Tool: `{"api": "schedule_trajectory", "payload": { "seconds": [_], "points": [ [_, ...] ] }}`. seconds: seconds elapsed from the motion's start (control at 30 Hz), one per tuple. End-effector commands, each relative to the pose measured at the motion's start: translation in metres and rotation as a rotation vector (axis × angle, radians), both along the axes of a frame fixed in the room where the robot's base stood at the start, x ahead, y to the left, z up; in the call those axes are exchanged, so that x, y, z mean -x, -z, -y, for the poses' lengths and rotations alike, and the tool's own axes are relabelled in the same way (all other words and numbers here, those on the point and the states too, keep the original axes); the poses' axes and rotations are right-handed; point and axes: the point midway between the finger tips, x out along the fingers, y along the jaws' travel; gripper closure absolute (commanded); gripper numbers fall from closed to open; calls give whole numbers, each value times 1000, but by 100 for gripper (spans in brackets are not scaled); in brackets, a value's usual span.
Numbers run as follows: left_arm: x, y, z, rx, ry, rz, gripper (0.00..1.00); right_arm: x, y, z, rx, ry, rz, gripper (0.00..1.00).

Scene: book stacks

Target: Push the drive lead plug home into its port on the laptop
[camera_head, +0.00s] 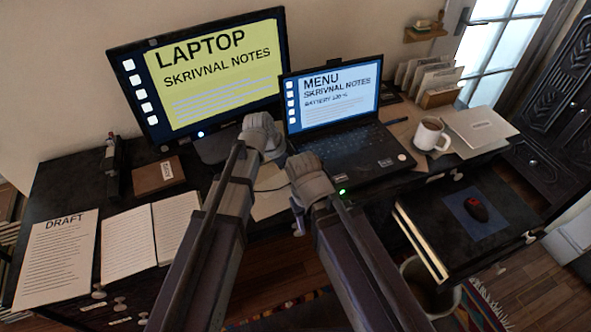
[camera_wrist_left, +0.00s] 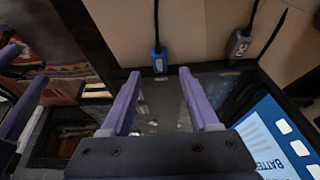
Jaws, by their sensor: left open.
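The open laptop (camera_head: 350,135) stands on the desk with a blue screen. In the left wrist view its dark base (camera_wrist_left: 160,105) lies under my fingers. A blue plug (camera_wrist_left: 158,61) with a small pale label and a dark lead sits at the base's edge, just beyond and between my left fingertips. I cannot tell how deep it sits in a port. A grey plug labelled DC (camera_wrist_left: 238,45) is to its right. My left gripper (camera_wrist_left: 160,71) is open and empty; it also shows beside the laptop in the head view (camera_head: 264,138). My right gripper (camera_head: 312,178) is before the laptop, fingers unclear.
A monitor (camera_head: 215,72) stands behind on the left. Papers (camera_head: 60,255) and an open notebook (camera_head: 150,237) cover the left desk. A red mouse (camera_head: 477,209) lies on a blue mat.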

Motion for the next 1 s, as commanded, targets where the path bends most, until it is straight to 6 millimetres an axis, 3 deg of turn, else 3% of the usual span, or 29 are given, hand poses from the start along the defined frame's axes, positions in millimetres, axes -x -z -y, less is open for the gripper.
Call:
{"api": "schedule_trajectory", "payload": {
  "seconds": [0.03,0.27,1.0],
  "points": [
    [2,-14,-3,0,-1,0,39,0,-14,0,0,0,0,50],
    [5,-36,-13,0,0,0,39,0,-36,0,0,0,0,50],
    [5,-36,-14,0,1,0,39,0,-36,0,0,0,0,50]
  ]
}}
